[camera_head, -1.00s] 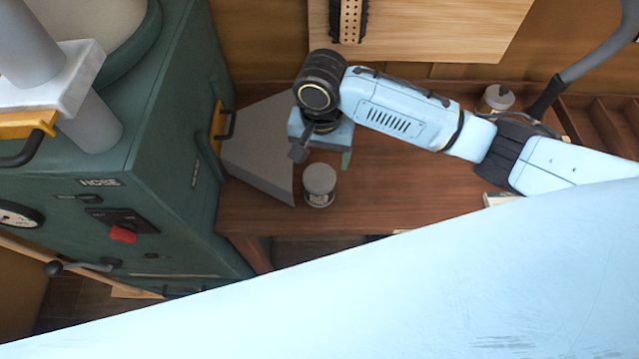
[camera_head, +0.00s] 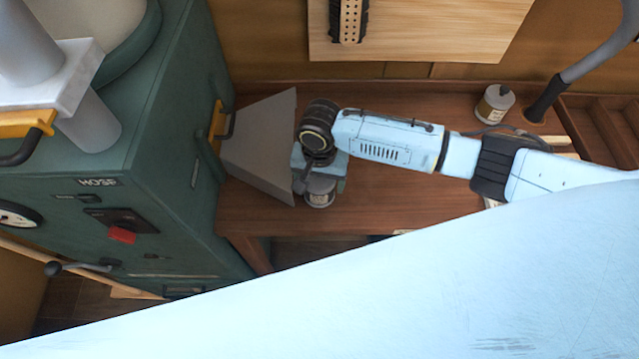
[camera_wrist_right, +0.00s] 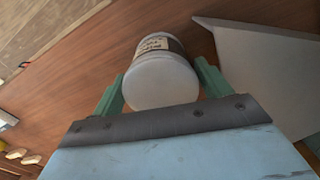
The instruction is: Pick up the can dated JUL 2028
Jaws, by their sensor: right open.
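A grey-lidded can (camera_head: 319,192) stands on the wooden bench, partly hidden by my right gripper (camera_head: 320,188). In the right wrist view the can (camera_wrist_right: 160,75) has a pale label on a dark band; its print is too small to read. My right gripper (camera_wrist_right: 160,88) is open, with a green finger on each side of the can and small gaps showing. Another can (camera_head: 494,104) with a grey lid and a pale label stands at the back right of the bench; its date is not legible. My left gripper is not in view.
A grey angled panel (camera_head: 262,150) stands close to the left of the nearer can. A green machine (camera_head: 175,150) with a yellow-mounted handle is at the left. A wooden divided tray (camera_head: 607,125) is at the right.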

